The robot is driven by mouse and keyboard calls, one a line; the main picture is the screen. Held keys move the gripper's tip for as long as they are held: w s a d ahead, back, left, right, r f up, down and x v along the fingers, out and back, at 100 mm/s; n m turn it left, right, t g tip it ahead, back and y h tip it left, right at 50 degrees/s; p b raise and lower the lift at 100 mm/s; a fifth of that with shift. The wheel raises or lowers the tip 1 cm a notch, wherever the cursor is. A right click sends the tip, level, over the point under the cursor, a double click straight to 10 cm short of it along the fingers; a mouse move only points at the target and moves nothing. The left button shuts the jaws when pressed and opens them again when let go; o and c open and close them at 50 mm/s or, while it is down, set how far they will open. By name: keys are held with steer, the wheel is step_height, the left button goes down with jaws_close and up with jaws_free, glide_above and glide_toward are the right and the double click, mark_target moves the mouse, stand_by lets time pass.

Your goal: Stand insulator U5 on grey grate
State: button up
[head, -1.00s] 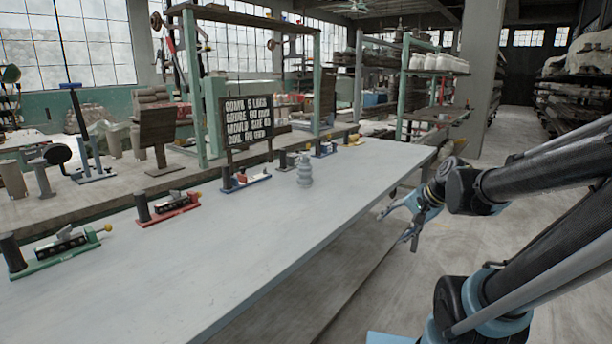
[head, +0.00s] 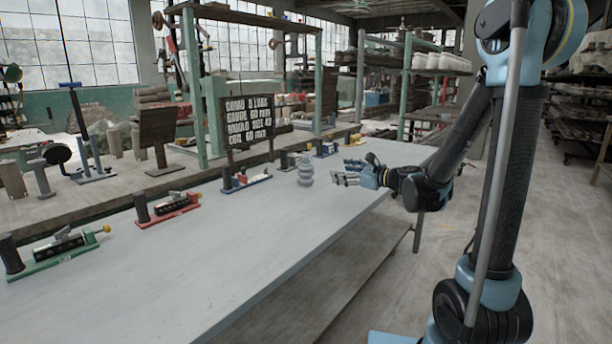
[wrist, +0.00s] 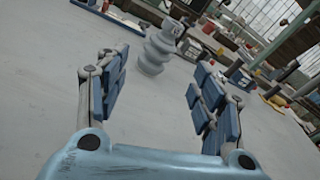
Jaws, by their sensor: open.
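A grey ribbed insulator (head: 305,171) stands upright on the pale bench top (head: 240,215). It also shows in the wrist view (wrist: 158,50), ahead of the fingers, with a dark mark on its top part that I cannot read. My gripper (head: 348,173) is over the bench, to the right of the insulator and pointing at it. In the wrist view my gripper (wrist: 152,88) is open and empty, its fingers spread with a gap to the insulator. I cannot make out a grey grate with certainty in either view.
Along the bench's back edge stand a green fixture (head: 60,248), a red fixture (head: 168,208), a blue fixture (head: 245,181) and a dark lettered sign (head: 247,121). The bench's middle and front left are clear.

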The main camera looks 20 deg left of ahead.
mark_target(310, 161)
steer(key=w+a+m, duration=0.1)
steer(key=w+a, duration=0.2)
steer(key=a, duration=0.2)
steer(key=w+a+m, duration=0.1)
steer(key=w+a, duration=0.3)
steer(key=a, duration=0.2)
steer(key=w+a+m+t, duration=0.1)
steer(key=w+a, duration=0.3)
steer(key=a, duration=0.2)
steer(key=shift+w+a+f+m+y, duration=0.1)
steer(key=shift+w+f+m+y, duration=0.05)
steer(key=shift+m+y, duration=0.2)
jaws_close()
